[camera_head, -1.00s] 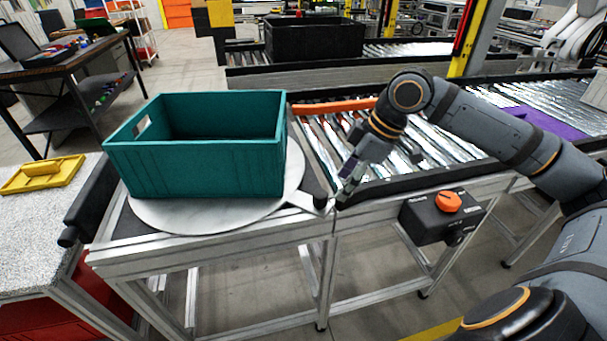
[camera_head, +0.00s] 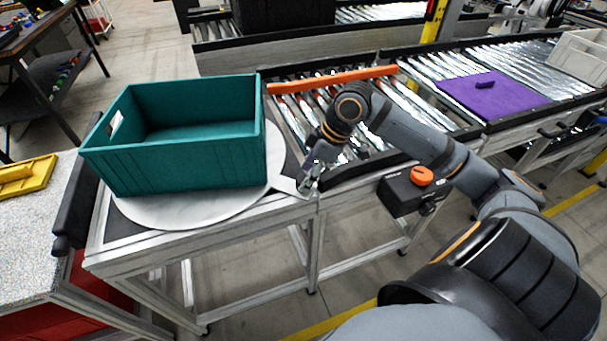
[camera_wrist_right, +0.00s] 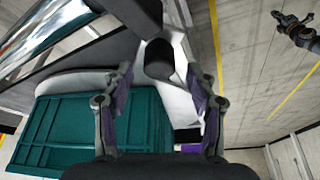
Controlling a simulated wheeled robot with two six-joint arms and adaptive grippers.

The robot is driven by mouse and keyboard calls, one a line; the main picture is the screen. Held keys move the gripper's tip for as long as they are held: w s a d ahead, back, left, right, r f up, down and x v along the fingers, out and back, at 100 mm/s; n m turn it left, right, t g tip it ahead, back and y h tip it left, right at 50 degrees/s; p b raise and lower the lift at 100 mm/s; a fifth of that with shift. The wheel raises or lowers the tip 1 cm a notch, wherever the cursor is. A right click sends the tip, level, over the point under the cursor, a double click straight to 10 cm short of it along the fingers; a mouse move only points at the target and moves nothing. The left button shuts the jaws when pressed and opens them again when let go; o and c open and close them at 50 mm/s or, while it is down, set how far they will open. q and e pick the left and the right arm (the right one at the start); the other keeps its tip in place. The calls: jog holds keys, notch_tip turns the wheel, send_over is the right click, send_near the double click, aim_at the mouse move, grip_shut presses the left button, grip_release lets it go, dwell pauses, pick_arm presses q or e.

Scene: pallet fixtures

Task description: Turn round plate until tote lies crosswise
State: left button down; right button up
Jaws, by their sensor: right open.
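The teal tote (camera_head: 185,160) sits upright and empty on the pale round plate (camera_head: 190,212), its long side running left to right in the head view. In the right wrist view, the handle's black knob (camera_wrist_right: 159,58) stands between the spread fingers of my right gripper (camera_wrist_right: 160,82), with gaps on both sides. In the head view, my right gripper (camera_head: 309,180) is at the handle's outer end and hides the knob. The tote's underside edge also shows teal in the wrist view (camera_wrist_right: 95,130). My left gripper is out of view.
A roller conveyor (camera_head: 400,100) runs behind and right, with an orange bar (camera_head: 335,79) across it and a purple mat (camera_head: 490,93) farther along. A control box with an orange button (camera_head: 421,176) hangs on the front. A yellow tray (camera_head: 25,176) lies at the left.

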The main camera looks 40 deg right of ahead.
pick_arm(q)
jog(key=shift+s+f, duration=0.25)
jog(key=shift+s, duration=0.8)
pick_arm(e)
jog(key=shift+x, duration=1.35)
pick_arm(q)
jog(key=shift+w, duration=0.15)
pick_arm(e)
jog(key=shift+w, duration=0.1)
jog(key=c, duration=0.5)
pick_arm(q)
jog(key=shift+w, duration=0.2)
pick_arm(e)
grip_shut()
